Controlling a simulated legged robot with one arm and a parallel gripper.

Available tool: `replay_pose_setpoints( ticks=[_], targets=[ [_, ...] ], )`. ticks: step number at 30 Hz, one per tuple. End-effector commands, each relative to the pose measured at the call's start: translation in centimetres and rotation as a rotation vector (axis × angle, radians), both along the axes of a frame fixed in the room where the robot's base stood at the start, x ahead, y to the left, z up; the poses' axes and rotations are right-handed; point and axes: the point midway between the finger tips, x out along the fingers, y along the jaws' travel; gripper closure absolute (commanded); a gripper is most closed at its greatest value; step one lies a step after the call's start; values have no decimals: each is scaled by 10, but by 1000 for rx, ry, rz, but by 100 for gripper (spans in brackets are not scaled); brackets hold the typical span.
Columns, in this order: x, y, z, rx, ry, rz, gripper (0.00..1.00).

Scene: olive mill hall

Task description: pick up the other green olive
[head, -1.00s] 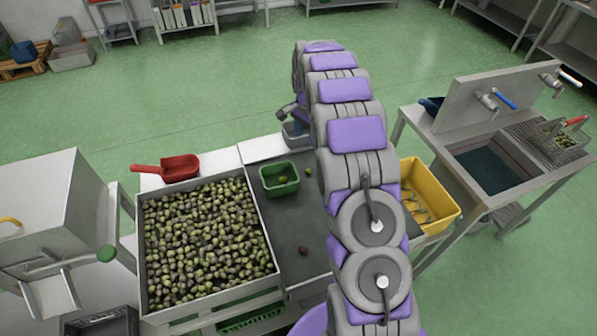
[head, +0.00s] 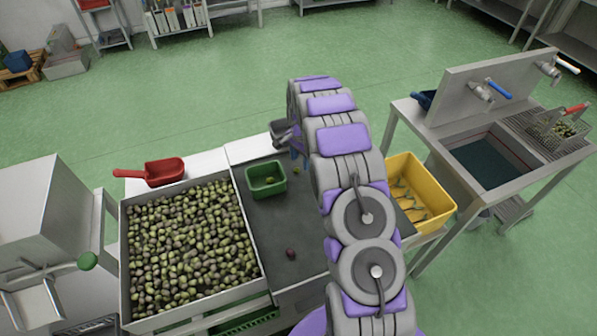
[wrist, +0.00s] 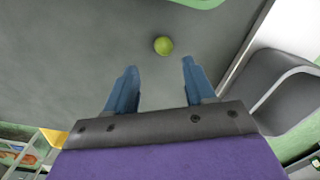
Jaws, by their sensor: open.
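A green olive (wrist: 163,46) lies on the grey mat (wrist: 60,45) in the wrist view, just beyond my fingertips. My gripper (wrist: 160,66) is open, with its blue fingers apart and nothing between them. In the head view the olive (head: 295,170) shows as a small green spot just right of the green tub (head: 266,192), close beside my arm. Another green olive (head: 269,180) is inside the tub. My arm partly hides the gripper in the head view.
A dark olive (head: 290,253) lies on the mat's near part. Left stands a large bin (head: 128,255) of olives, with a red scoop (head: 150,172) behind it. A grey container (head: 281,129) is at the mat's far end. A yellow crate (head: 438,213) and sink are right.

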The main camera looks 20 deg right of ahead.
Motion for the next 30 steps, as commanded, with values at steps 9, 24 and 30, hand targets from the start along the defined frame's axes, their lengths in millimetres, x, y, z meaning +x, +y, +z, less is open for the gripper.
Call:
replay_pose_setpoints(
  ticks=[9, 24, 30],
  targets=[
    [2, 15, -39, -15, 0, 4, 46],
    [2, 5, -40, -4, 1, 3, 75],
    [2, 12, -39, -12, 0, 4, 94]
  ],
)
